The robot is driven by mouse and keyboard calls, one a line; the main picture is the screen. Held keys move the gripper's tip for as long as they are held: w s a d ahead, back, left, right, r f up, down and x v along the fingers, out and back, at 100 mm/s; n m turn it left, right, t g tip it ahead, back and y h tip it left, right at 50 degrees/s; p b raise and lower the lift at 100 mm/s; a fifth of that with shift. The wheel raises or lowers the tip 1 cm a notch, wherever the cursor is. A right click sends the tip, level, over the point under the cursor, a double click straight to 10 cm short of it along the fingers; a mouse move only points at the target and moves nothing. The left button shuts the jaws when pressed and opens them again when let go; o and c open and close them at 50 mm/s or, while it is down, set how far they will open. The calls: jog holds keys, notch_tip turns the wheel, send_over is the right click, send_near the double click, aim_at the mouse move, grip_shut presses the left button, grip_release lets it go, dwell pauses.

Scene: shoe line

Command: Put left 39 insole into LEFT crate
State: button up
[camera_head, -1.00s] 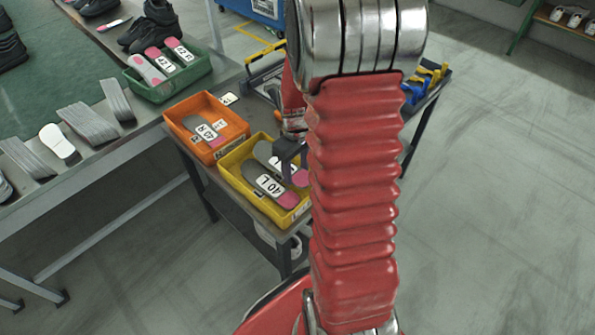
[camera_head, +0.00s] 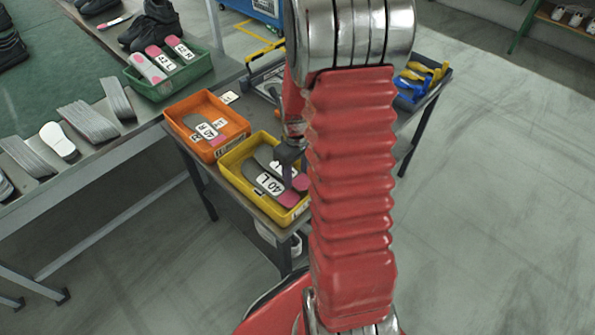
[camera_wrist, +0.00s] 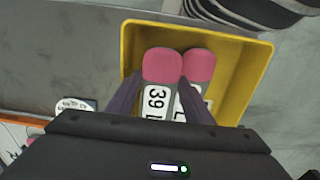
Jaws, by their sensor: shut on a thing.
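The yellow crate (camera_head: 250,197) stands on a small table, and its wall frames the wrist view (camera_wrist: 128,50). The left 39 insole (camera_wrist: 158,98), grey with a pink end and a "39" label, is between my gripper's fingers (camera_wrist: 162,80), inside the crate's outline. My gripper (camera_head: 287,160) is shut on it, low over the crate. The 40 L insole (camera_head: 270,184) lies in the crate right beside it; in the wrist view its pink end (camera_wrist: 199,65) shows, its label partly behind a finger. Whether the 39 insole touches the crate floor I cannot tell.
An orange crate (camera_head: 190,140) with an insole stands left of the yellow one. A green crate (camera_head: 185,85) with several insoles sits on the long bench. Blue and yellow items (camera_head: 415,80) lie at the table's far right end. My arm hides part of the table.

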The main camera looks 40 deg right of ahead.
jog(key=o, duration=0.7)
jog(key=shift+o, duration=0.2)
notch_tip(320, 180, up, 13)
jog(key=shift+r, duration=0.1)
dwell(0.6)
jog(key=s+a+r+t, duration=0.2)
jog(key=s+a+r, duration=0.2)
jog(key=a, duration=0.3)
jog(key=s+a+r+m+t, duration=0.1)
jog(key=s+a+r, duration=0.3)
jog(key=a, duration=0.3)
jog(key=s+a+r+t, duration=0.2)
jog(key=s+a+r, duration=0.2)
jog(key=a+r, duration=0.2)
jog(key=shift+a+m+t, duration=0.3)
jog(key=shift+a, duration=0.25)
